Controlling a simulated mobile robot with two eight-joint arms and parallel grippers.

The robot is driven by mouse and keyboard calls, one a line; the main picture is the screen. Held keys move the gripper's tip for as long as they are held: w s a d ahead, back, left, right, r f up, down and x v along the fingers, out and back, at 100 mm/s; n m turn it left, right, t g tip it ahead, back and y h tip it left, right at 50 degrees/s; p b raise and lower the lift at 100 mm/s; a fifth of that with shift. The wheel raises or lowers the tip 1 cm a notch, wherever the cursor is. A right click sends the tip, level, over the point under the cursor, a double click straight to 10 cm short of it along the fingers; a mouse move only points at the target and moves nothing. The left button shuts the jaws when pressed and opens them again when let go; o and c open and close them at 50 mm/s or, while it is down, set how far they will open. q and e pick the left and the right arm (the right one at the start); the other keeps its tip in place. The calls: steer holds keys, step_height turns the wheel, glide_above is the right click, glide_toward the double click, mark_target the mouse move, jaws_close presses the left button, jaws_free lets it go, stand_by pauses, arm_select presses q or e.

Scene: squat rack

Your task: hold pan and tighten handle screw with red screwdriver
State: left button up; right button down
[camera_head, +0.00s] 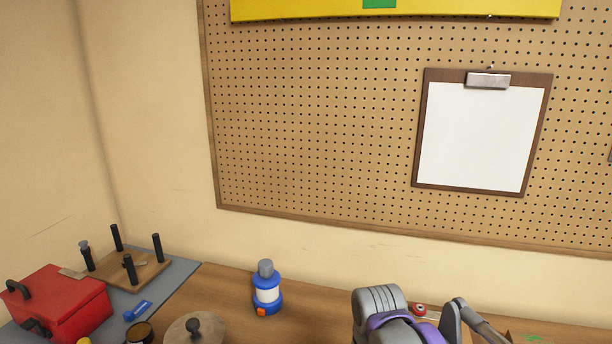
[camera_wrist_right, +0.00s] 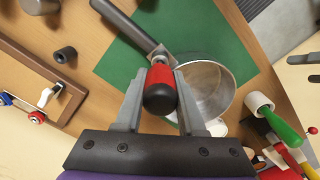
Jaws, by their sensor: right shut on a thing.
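In the right wrist view, the metal pan (camera_wrist_right: 207,78) rests on a green mat, its dark handle (camera_wrist_right: 130,32) pointing to the upper left. A metal bracket joins handle and pan. My right gripper (camera_wrist_right: 162,82) is shut on the red screwdriver (camera_wrist_right: 160,76), whose black butt end faces the camera. The screwdriver appears over the bracket. Its shaft and tip are hidden behind its grip, so I cannot tell whether it touches the screw. The pan and screwdriver are not visible in the head view. My left gripper is in neither view.
In the head view, a blue bottle (camera_head: 267,292), a round lid (camera_head: 180,333) with a dark knob and a red toolbox (camera_head: 72,300) stand on the bench. Behind is a pegboard (camera_head: 310,120). The wrist view shows a green-handled tool (camera_wrist_right: 282,126) right of the pan.

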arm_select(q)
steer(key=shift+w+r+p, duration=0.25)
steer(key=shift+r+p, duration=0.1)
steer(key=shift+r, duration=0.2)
arm_select(e)
steer(key=shift+r, duration=0.65)
steer(key=shift+r+p, duration=1.3)
steer(key=shift+r, duration=2.85)
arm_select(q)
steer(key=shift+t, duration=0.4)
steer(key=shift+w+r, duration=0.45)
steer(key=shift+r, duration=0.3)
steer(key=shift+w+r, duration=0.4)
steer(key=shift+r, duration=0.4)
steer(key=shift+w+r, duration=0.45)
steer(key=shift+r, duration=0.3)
arm_select(e)
steer(key=shift+r, duration=1.3)
